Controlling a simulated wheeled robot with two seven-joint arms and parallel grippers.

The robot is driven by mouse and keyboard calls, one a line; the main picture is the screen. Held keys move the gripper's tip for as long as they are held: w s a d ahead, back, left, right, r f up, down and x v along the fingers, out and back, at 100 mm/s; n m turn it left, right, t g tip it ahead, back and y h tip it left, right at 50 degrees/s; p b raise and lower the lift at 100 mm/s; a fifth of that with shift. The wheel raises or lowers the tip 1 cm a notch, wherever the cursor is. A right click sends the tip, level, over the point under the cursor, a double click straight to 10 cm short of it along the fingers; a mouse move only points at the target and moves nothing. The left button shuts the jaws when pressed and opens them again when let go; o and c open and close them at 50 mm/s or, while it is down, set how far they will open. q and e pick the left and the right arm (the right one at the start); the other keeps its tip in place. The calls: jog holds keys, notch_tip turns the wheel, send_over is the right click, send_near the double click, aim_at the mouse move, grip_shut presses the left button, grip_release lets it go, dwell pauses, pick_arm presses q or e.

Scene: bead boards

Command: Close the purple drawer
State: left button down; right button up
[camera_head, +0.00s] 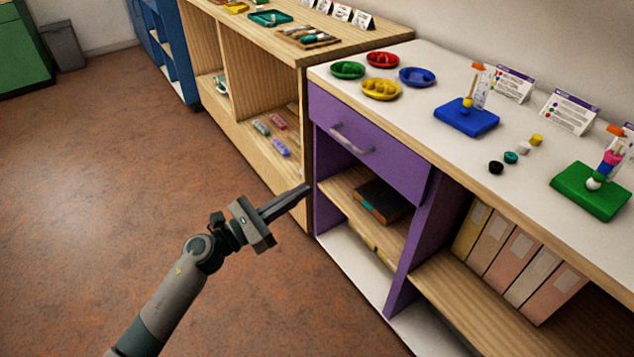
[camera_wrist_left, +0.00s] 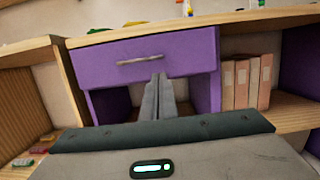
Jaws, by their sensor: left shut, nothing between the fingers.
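The purple drawer (camera_head: 375,160) is under the white counter top, with a grey bar handle (camera_head: 351,138) across its front. Its front seems to stand out a little from the cabinet frame; how far is hard to tell. It also fills the upper middle of the left wrist view (camera_wrist_left: 185,52), with the handle (camera_wrist_left: 139,59) in full sight. My left gripper (camera_head: 303,189) is shut and empty, in front of the cabinet and below and left of the handle, apart from the drawer. In the left wrist view its fingertips (camera_wrist_left: 158,80) show just below the handle. My right gripper is not in view.
Below the drawer, a shelf holds a dark box (camera_head: 383,200). Folders (camera_head: 513,262) stand in the bay to the right. A wooden shelf unit (camera_head: 262,95) adjoins on the left. The counter bears colored dishes (camera_head: 381,89) and bead boards (camera_head: 467,117). The floor at left is clear.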

pick_arm(q)
jog(key=shift+v, duration=1.55)
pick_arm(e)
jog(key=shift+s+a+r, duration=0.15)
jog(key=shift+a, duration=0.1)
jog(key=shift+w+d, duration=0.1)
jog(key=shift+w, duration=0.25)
